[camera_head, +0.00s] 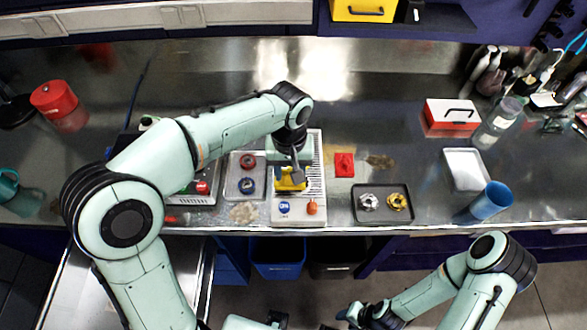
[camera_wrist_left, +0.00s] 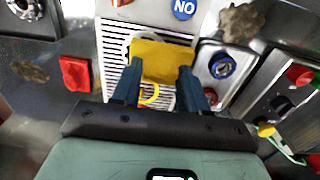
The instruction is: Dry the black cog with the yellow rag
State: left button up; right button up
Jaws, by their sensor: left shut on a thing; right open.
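My left gripper (camera_head: 291,178) is shut on the yellow rag (camera_wrist_left: 160,62), with its two dark fingers on either side of it in the left wrist view (camera_wrist_left: 157,85). The rag also shows in the head view (camera_head: 288,184), low over the white slatted stand (camera_head: 316,165); whether it touches the stand I cannot tell. A pale curved rim and a yellow ring show beside the rag. I cannot make out a black cog; the rag and fingers hide part of the slats. My right gripper (camera_head: 349,315) is open and away from the bench, at the bottom.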

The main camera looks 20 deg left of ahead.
pick_arm(q)
jog(key=shift+d, duration=0.1)
jog(key=shift+w+d+p, duration=0.2)
jog(key=shift+d, duration=0.45)
jog(key=shift+w+d+p, duration=0.2)
jog(key=shift+w+d, duration=0.05)
jog(key=shift+d, duration=0.35)
jog(key=shift+w+d+p, duration=0.2)
jog(key=shift+d, duration=0.45)
pick_arm(e)
jog(key=shift+w+r, duration=0.6)
jog(key=shift+r, duration=0.15)
pick_arm(q)
jog(key=shift+a, duration=0.1)
jog(key=shift+s+a+b, duration=0.15)
jog(key=shift+s+a, duration=0.05)
jog(key=shift+a, duration=0.45)
jog(key=shift+s+a+b, duration=0.1)
jog(key=shift+s+a, duration=0.15)
jog(key=shift+a, duration=0.35)
jog(key=shift+s+a+b, duration=0.15)
jog(key=shift+s+a, duration=0.05)
jog(key=shift+a, duration=0.45)
pick_arm(e)
jog(key=shift+s+f, duration=0.4)
jog(key=shift+f, duration=0.1)
pick_arm(q)
jog(key=shift+d, duration=0.15)
pick_arm(e)
jog(key=shift+r, duration=0.1)
